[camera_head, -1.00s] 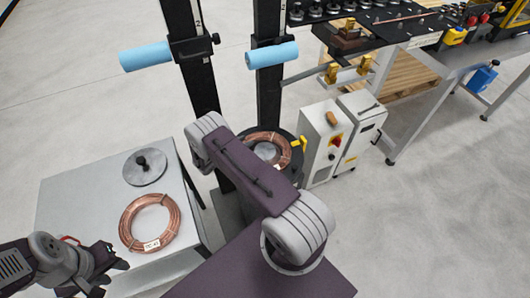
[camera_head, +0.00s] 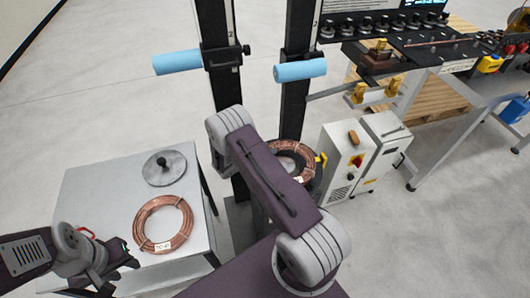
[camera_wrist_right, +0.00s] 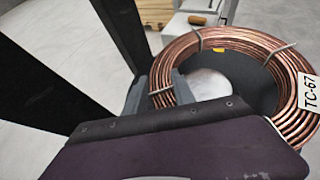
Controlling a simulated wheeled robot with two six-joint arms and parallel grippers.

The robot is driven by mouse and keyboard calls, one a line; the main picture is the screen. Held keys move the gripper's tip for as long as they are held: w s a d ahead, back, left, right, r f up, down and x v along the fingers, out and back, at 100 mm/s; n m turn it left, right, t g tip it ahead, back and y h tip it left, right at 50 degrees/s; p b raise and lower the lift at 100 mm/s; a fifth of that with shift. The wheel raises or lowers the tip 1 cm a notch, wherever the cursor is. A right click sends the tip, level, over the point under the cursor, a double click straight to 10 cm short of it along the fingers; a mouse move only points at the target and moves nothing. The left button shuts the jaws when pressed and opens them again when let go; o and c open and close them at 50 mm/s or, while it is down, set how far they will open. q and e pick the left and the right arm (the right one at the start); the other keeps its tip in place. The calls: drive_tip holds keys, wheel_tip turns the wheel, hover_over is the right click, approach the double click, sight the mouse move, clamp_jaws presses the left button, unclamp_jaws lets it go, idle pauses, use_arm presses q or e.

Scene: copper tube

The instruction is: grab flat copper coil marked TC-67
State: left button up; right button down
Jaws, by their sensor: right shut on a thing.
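The copper coil marked TC-67 (camera_wrist_right: 275,52) shows its white tag at the right of the right wrist view. In the head view the same coil (camera_head: 301,150) is at the black upright, partly hidden by my right arm. My right gripper (camera_wrist_right: 165,90) is shut on the coil's left side. In the head view my arm hides this grip. I cannot tell whether the coil touches the dark round support under it. My left gripper (camera_head: 122,275) is open and empty, left of another copper coil (camera_head: 145,216), whose tag is hard to read.
The other coil lies on a grey table (camera_head: 95,195) beside a round metal disc with a black knob (camera_head: 165,168). Two black uprights carry blue rollers (camera_head: 300,70). A white control box (camera_head: 342,165) stands close to the right of the held coil. Open floor lies at the right.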

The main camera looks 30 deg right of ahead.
drive_tip(key=s+r+b, duration=0.1)
drive_tip(key=s+r, duration=0.5)
drive_tip(key=s, duration=0.3)
drive_tip(key=shift+s+d, duration=0.3)
drive_tip(key=shift+d, duration=0.05)
